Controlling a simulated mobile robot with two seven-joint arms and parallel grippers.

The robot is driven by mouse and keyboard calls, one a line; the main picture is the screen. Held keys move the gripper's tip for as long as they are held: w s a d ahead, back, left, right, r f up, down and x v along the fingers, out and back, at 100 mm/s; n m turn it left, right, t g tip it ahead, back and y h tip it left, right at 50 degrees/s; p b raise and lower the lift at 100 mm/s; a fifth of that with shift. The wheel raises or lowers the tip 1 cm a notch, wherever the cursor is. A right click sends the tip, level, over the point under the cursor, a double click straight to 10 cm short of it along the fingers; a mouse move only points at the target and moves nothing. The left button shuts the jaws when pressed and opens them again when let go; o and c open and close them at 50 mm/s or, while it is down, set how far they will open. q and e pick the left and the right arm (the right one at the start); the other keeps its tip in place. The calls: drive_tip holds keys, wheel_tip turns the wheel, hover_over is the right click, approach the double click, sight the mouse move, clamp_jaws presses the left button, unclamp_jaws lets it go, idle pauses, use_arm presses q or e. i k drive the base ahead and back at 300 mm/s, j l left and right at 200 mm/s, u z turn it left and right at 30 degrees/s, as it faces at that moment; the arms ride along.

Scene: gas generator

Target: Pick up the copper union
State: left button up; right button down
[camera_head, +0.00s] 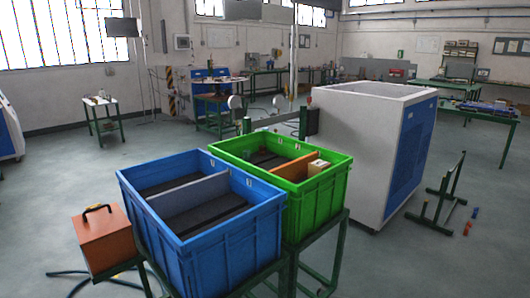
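I cannot make out a copper union anywhere in the head view. A blue crate (215,262) with a grey divider (188,194) stands in front, and its dark floor looks bare where it shows. A green crate (318,205) with an orange divider (296,165) stands behind it to the right. A small cream box (318,167) sits at the right end of the green crate. The near walls hide part of both crates' floors. Neither of my grippers is in view.
An orange box with a black handle (104,240) stands left of the blue crate. A white machine with a blue side panel (360,140) stands close behind the green crate. Open floor lies left.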

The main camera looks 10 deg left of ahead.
sight(262, 148)
drive_tip(key=i+l+z, duration=0.9)
drive_tip(key=i, duration=0.3)
drive_tip(key=i+z, duration=0.3)
drive_tip(key=i, duration=0.15)
drive_tip(key=i+u, duration=0.1)
drive_tip(key=i, duration=0.75)
drive_tip(key=i+l+u, duration=0.1)
drive_tip(key=i, duration=0.7)
drive_tip(key=i+u, duration=0.4)
drive_tip(key=i+l+u, duration=0.15)
drive_tip(key=i+u, duration=0.15)
drive_tip(key=u, duration=0.15)
drive_tip(key=i+l+u, duration=0.4)
drive_tip(key=k+j, duration=0.05)
drive_tip(key=j, duration=0.05)
